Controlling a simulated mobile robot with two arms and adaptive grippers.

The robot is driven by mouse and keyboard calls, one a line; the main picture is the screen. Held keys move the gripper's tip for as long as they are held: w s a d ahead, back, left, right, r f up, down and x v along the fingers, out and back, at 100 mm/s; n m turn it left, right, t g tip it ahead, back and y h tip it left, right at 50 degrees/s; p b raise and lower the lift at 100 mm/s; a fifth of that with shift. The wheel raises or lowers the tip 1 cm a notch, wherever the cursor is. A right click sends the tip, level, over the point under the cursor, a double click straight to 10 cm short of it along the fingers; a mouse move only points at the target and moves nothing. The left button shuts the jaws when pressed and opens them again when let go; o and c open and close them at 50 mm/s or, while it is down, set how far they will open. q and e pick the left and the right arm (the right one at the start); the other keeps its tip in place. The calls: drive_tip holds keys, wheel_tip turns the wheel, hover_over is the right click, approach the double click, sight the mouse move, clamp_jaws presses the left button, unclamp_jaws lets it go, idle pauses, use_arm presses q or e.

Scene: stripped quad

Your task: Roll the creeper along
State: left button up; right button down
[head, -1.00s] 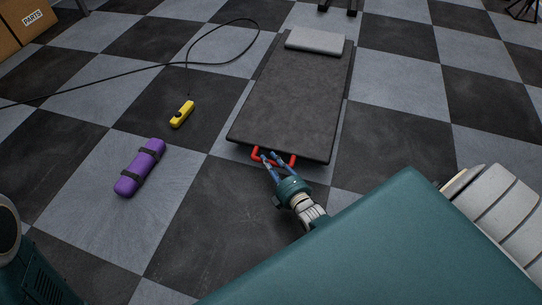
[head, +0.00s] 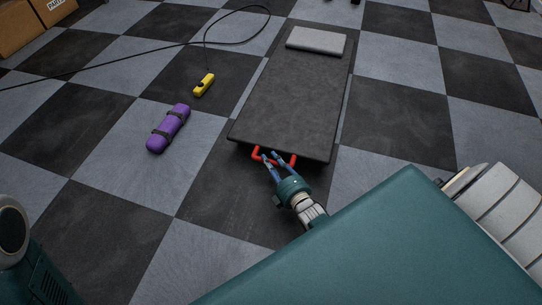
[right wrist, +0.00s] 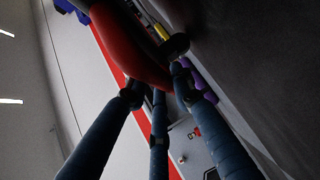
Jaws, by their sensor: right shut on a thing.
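The creeper (head: 292,95) is a low, flat dark grey board with a light grey headrest (head: 315,41) at its far end. A red handle (head: 276,157) sticks out from its near edge. My right gripper (head: 270,160) is shut on this red handle, at the middle of the near edge. In the right wrist view the red handle (right wrist: 128,45) shows large and close between my blue fingers. My left gripper is not in the head view; only a part of my body shows at the lower left.
A purple roll with dark straps (head: 168,128) and a yellow pendant (head: 204,85) lie on the checkered floor left of the creeper. A black cable (head: 150,60) runs from the pendant across the floor. Cardboard boxes (head: 25,22) stand at the far left. The floor right of the creeper is clear.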

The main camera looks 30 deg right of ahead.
drive_tip(key=c, duration=1.7)
unclamp_jaws()
drive_tip(key=shift+c, duration=0.2)
